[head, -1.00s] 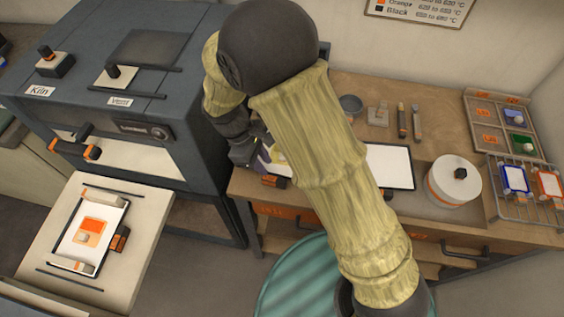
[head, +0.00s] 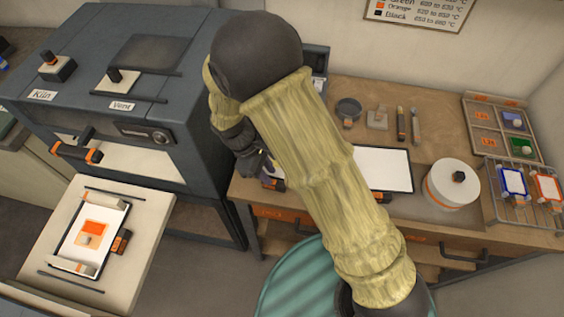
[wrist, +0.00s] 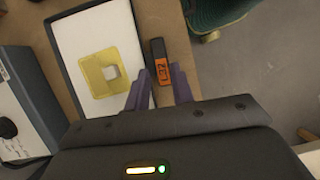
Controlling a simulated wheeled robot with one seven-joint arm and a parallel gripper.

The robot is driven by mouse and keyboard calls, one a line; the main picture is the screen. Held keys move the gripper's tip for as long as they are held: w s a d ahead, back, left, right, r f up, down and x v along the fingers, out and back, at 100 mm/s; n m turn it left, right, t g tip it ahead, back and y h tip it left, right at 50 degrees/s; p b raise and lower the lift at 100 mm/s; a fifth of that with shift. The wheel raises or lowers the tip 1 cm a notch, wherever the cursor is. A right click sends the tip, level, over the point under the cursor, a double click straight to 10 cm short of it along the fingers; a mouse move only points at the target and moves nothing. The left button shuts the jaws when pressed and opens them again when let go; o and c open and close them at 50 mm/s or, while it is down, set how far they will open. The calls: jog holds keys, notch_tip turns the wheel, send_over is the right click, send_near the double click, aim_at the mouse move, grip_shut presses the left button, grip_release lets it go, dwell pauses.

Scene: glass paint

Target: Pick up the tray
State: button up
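A white tray (wrist: 75,40) with a dark rim lies on the bench in the wrist view. A yellow square (wrist: 105,85) with a small pale block (wrist: 112,71) lies on it. Its dark handle with an orange label (wrist: 160,65) sticks out along its right side. My gripper (wrist: 160,88) is open, with its purple fingers to either side of the handle's near end; contact cannot be told. In the head view my gripper (head: 262,172) is mostly hidden by my arm, beside the orange-labelled handle. My gripper body hides the tray's near part in the wrist view.
A similar tray (head: 66,245) with an orange tile lies on the kiln's shelf at left. A white panel (head: 388,170), a white round container (head: 452,187) and a wire rack (head: 520,210) stand right on the bench. A teal stool (head: 285,285) is in front.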

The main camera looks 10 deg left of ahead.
jog(key=shift+a+p+x, duration=0.2)
jog(key=shift+p+x, duration=0.4)
jog(key=shift+x, duration=1.6)
jog(key=shift+s, duration=0.1)
jog(key=shift+c, duration=0.2)
grip_shut()
